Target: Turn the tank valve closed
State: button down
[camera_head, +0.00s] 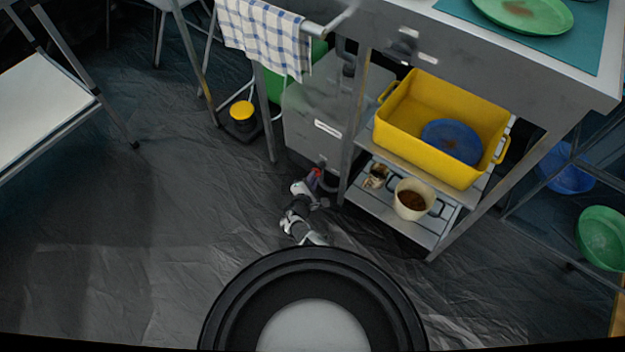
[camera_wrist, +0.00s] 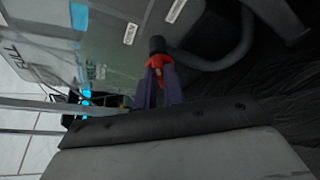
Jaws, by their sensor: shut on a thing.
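The grey tank (camera_head: 300,115) stands under the counter, left of the shelf rack, and fills the upper left of the wrist view (camera_wrist: 110,50). Its small red valve (camera_wrist: 158,61) is low on the tank, by a dark outlet and hose. The valve is only a small red spot in the head view (camera_head: 317,173). My gripper (camera_wrist: 159,75) has its two purple fingers on either side of the red handle, shut on it. In the head view my gripper (camera_head: 312,181) is low at the tank's front. The handle's exact angle is hard to tell.
A shelf rack with a yellow bin (camera_head: 400,138) and a beige pot (camera_head: 411,199) is right of the tank. A counter leg (camera_head: 352,135) stands close to my arm. A dark hose (camera_wrist: 215,62) bends beside the valve. The floor to the left is clear.

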jog(key=shift+w+d, duration=0.1)
dwell(0.4)
jog(key=c, duration=1.5)
grip_release()
jog(key=shift+s, duration=0.2)
